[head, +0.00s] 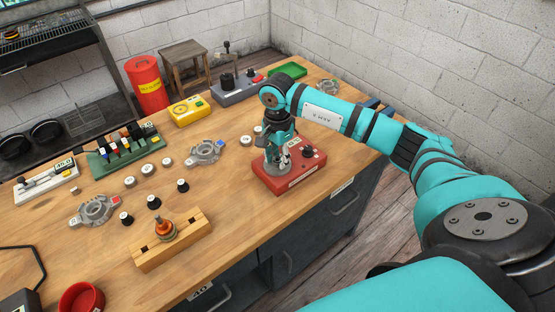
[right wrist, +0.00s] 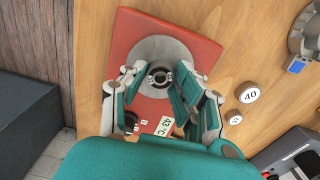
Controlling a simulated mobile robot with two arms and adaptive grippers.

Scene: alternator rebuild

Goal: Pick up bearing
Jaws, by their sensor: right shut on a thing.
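The bearing (right wrist: 159,77) is a small dark ring with a bright centre, on or just above the round grey metal plate (right wrist: 157,50) of a red heater box (right wrist: 203,52). My right gripper (right wrist: 157,84) reaches down over the plate, with its fingers closed around the bearing from both sides. In the head view my right gripper (head: 279,155) stands over the red heater box (head: 304,173) and hides the bearing. I cannot tell whether the bearing still touches the plate. The heater's small display appears to read 43 °C. My left gripper is not in view.
Alternator housings (head: 206,151) (head: 96,210), several small labelled cylinders and a wooden block (head: 173,239) holding a copper-coloured rotor stand left of the heater. A grey device (head: 238,88) and green tray (head: 288,70) are behind. The table edge is close in front of the heater.

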